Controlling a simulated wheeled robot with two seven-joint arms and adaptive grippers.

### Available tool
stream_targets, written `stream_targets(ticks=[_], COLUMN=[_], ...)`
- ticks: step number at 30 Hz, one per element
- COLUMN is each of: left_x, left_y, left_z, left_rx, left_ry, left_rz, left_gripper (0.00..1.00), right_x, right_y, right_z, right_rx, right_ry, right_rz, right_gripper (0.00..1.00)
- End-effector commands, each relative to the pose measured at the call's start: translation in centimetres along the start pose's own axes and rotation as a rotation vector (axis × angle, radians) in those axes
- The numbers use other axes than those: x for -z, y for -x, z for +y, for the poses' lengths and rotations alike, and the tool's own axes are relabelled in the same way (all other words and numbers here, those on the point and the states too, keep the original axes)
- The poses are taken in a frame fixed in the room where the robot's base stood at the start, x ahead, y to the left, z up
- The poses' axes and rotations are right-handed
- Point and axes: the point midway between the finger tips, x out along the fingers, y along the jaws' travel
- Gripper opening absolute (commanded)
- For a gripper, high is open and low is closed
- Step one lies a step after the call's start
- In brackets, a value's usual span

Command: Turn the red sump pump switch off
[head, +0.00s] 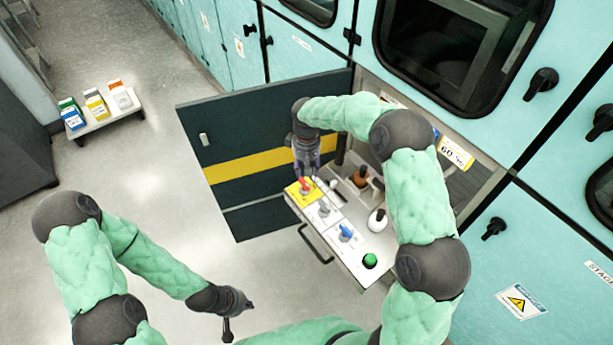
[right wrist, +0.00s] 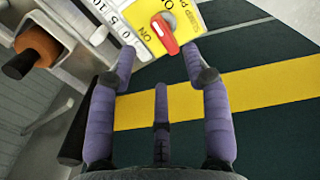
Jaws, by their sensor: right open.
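The red sump pump switch (head: 304,186) is a red lever on a yellow plate at the far end of the drawer's panel. In the right wrist view the red lever (right wrist: 164,34) lies slanted beside the printed "ON"; the rest of the plate's lettering is cut off. My right gripper (head: 306,172) points down just above the switch. In its wrist view the right gripper (right wrist: 158,62) is open, with its fingertips on either side of the lever's near end and nothing clearly held. My left gripper (head: 232,308) hangs low over the floor, away from the panel; its jaw opening is unclear.
The pulled-out drawer (head: 340,262) also carries a grey switch (head: 323,209), a blue switch (head: 346,231) and a green button (head: 370,261). A white bottle (head: 377,220) stands nearby. An open dark door (head: 225,130) with a yellow stripe stands behind.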

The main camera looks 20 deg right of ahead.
Motion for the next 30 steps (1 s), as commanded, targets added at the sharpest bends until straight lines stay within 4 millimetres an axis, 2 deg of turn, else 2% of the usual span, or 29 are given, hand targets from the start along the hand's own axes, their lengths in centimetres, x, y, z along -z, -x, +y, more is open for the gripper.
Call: stream_targets(ticks=[3,9,30], left_x=[0.0,0.0,0.0], left_y=[0.0,0.0,0.0], left_z=[0.0,0.0,0.0], left_rx=[0.000,0.000,0.000], left_ry=[0.000,0.000,0.000], left_rz=[0.000,0.000,0.000], left_gripper=[0.00,0.00,0.00], right_x=[0.1,0.0,0.0], right_y=[2.2,4.1,4.5], right_z=[-0.1,0.0,0.0], right_rx=[0.000,0.000,0.001], right_ry=[0.000,0.000,0.000], right_rz=[0.003,0.001,0.000], right_gripper=[0.49,0.49,0.49])
